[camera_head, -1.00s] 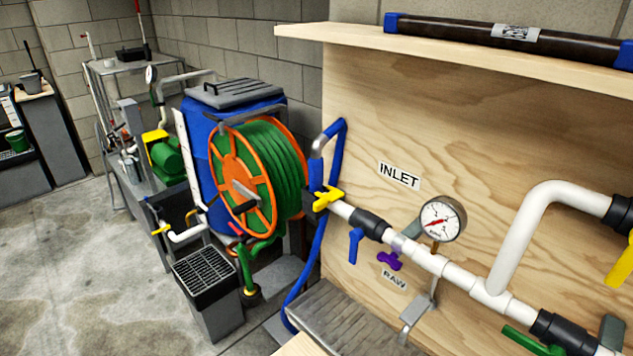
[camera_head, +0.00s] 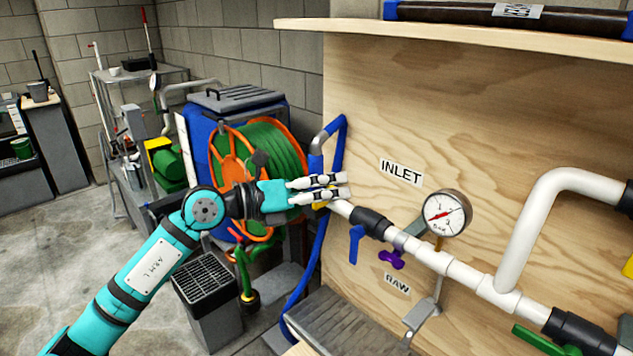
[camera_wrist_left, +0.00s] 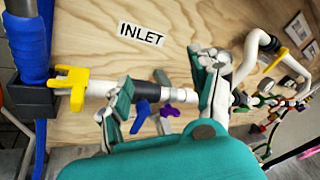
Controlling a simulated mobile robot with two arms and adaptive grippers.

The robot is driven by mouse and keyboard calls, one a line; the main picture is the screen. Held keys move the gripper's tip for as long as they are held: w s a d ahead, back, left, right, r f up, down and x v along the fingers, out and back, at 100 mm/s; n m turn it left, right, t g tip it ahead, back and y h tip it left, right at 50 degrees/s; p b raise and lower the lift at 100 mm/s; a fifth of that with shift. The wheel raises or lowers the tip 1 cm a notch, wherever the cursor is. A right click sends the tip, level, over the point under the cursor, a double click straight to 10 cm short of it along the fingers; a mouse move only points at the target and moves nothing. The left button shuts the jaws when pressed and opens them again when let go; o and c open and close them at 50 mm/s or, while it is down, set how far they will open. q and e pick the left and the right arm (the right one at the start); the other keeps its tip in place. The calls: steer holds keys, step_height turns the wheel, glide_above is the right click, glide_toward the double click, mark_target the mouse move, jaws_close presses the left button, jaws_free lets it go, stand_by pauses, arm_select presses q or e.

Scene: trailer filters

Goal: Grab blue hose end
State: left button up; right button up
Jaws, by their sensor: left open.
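The blue hose (camera_head: 318,240) hangs at the left edge of the wooden panel and loops over at the top. Its thick blue end (camera_head: 316,162) points down just behind and above my left gripper (camera_head: 345,185). In the left wrist view the blue end (camera_wrist_left: 27,45) stands upright in a black holder (camera_wrist_left: 28,98) at the far left, outside the fingers. My left gripper, also in the left wrist view (camera_wrist_left: 162,90), is open and empty. Its fingers appear in front of the white inlet pipe, and I cannot tell the depth gap. My right gripper is not in view.
A yellow valve handle (camera_wrist_left: 72,88) sits on the pipe beside the holder. A pressure gauge (camera_head: 447,213), blue lever (camera_head: 355,244) and purple handle (camera_head: 391,260) are to the right. A green hose reel (camera_head: 270,150) stands behind my arm.

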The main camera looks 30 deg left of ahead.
arm_select(q)
steer(key=s+a+r+m+y, duration=0.1)
steer(key=a+r+y, duration=0.2)
steer(key=a+y, duration=0.25)
steer(key=s+a+r+y, duration=0.1)
steer(key=a+r+y, duration=0.25)
steer(key=a, duration=0.25)
steer(key=p, duration=0.5)
glide_toward(313, 155)
steer(key=x, duration=0.5)
steer(key=shift+w+d+f, duration=0.2)
steer(key=shift+w, duration=0.15)
steer(key=shift+w+f, duration=0.1)
steer(key=shift+w, duration=0.2)
steer(key=p+x, duration=0.2)
steer(key=x, duration=0.1)
steer(key=shift+w+f+p, duration=0.1)
steer(key=shift+w+p, duration=0.15)
steer(key=shift+p, duration=0.1)
steer(key=shift+w+f, duration=0.3)
steer(key=shift+w, duration=0.2)
steer(key=shift+s+t, duration=0.1)
steer(key=shift+t, duration=0.2)
steer(key=shift+c, duration=0.8)
jaws_close()
